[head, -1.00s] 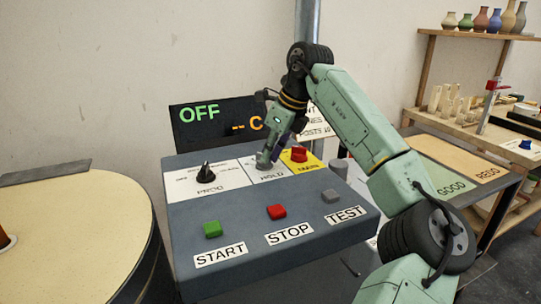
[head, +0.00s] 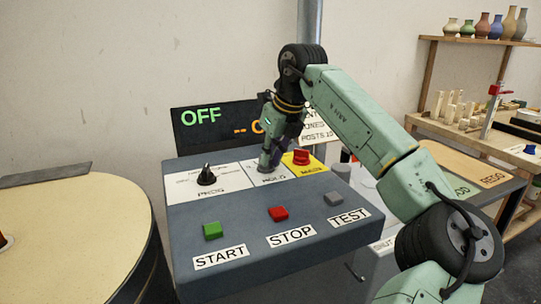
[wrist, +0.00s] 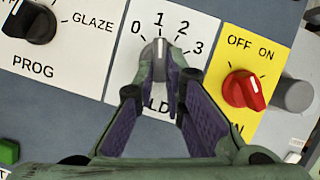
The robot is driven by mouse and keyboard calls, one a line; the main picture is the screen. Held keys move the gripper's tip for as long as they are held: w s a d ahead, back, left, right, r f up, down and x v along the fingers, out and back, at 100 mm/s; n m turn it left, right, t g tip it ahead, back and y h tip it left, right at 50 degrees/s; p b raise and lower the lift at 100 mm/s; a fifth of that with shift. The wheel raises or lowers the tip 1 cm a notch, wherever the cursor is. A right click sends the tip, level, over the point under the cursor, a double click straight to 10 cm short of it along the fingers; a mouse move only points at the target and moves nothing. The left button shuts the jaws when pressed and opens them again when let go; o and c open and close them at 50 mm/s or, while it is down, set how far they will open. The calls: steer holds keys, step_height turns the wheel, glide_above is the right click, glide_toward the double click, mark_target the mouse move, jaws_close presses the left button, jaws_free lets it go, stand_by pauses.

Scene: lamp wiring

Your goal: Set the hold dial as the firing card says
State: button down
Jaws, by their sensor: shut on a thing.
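The grey hold dial (wrist: 155,58) sits on a white plate marked 0, 1, 2 and 3 in the wrist view. Its white pointer line is at the 1. My gripper (wrist: 161,76) has a finger on either side of the dial and is shut on it; the fingers cover part of the HOLD label. In the head view my gripper (head: 268,164) is down at the panel over the dial. A white card (head: 317,128) with print stands behind the panel, partly hidden by my arm; only pieces such as "POSTS 10" show.
The black PROG dial (wrist: 30,22) is left of the hold plate, and the red main switch (wrist: 244,90) is close on its right. START (head: 212,230), STOP (head: 278,214) and TEST (head: 334,199) buttons line the front. The display (head: 215,124) reads OFF.

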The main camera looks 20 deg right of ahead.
steer(key=c, duration=1.7)
jaws_free()
steer(key=shift+o, duration=0.2)
steer(key=v, duration=1.2)
steer(key=shift+s, duration=0.1)
